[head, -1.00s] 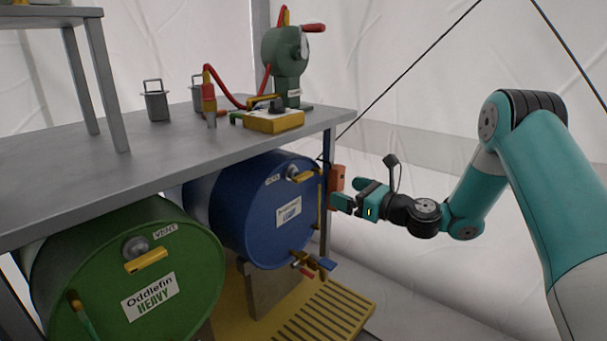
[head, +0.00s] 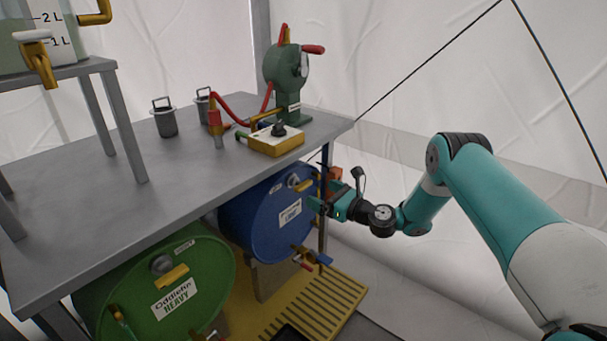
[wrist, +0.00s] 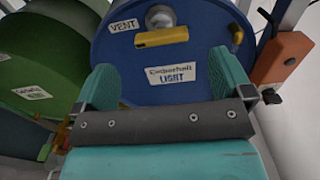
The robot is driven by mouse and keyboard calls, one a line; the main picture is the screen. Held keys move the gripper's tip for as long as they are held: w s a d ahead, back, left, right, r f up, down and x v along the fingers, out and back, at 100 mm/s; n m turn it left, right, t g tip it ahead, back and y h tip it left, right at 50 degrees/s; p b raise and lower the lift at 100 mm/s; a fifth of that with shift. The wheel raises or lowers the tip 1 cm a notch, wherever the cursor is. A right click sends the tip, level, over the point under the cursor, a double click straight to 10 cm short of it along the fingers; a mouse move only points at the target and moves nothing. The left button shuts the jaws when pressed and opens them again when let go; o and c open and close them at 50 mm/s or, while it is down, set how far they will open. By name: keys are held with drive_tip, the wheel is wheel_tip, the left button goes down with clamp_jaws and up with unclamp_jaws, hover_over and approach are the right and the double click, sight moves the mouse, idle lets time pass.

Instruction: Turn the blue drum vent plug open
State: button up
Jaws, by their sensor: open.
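The blue drum (head: 262,222) lies on its side under the bench, its round end facing out. Its vent plug (head: 294,181), with a yellow bar handle, sits near the top of that end. In the wrist view the yellow handle (wrist: 161,37) lies nearly level below a grey round fitting, right of a VENT label (wrist: 124,26). My gripper (head: 318,199) is at the drum's right side, in front of its end. In the wrist view my gripper (wrist: 168,88) is open and empty, its teal fingers apart, below the handle and not touching it.
A green drum (head: 205,265) with its own yellow vent handle stands to the left. An orange box (wrist: 281,57) is close on the right by the bench post. Taps (head: 312,258) stick out at the blue drum's bottom. The grey bench top (head: 95,205) overhangs both drums.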

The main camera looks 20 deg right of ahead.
sight(306, 187)
drive_tip(key=b+x, duration=0.1)
drive_tip(key=x, duration=0.6)
drive_tip(key=shift+w+a, duration=0.2)
drive_tip(key=shift+w, duration=0.1)
drive_tip(key=c, duration=0.9)
